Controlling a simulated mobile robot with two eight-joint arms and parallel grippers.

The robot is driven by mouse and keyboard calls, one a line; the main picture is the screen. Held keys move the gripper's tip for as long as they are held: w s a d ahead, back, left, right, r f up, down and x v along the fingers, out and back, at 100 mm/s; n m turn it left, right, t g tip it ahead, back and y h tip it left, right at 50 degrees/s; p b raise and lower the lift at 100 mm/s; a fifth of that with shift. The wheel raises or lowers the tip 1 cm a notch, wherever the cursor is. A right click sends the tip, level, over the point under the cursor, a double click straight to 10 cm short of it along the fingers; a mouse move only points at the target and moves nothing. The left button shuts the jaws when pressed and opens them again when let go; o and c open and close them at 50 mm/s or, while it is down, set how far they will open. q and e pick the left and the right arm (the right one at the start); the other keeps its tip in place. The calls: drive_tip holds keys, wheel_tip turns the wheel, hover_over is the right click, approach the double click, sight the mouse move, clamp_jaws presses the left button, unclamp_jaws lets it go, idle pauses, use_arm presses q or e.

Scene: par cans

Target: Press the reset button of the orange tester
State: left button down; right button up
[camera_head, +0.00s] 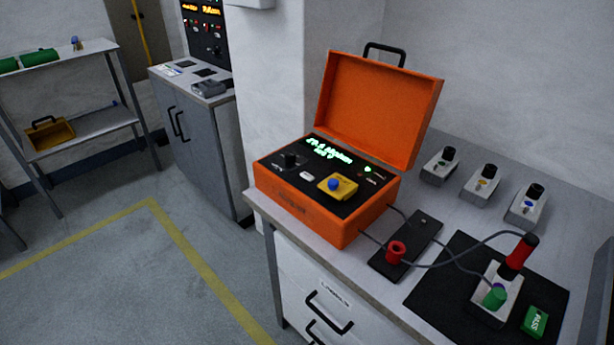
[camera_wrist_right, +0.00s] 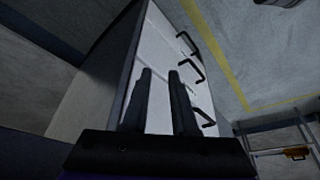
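The orange tester (camera_head: 304,214) stands on the workbench in the head view with its lid open. Its black panel has a lit green display (camera_head: 329,147), a black knob (camera_head: 290,160), a small white button (camera_head: 306,175) and a blue button on a yellow block (camera_head: 334,184). The small panel labels are too small to read, so I cannot tell which button is the reset. My right gripper (camera_wrist_right: 160,90) shows in the right wrist view, its two dark fingers apart with nothing between them. It is away from the tester, with white drawers beyond it. My left gripper is not in view.
Cables run from the tester to a can-like unit (camera_head: 495,296) on a black mat, beside a green PASS tag (camera_head: 535,322). Several similar units line the bench's back. Open floor lies left of the drawer cabinet (camera_head: 318,292).

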clamp_jaws()
idle(1.3)
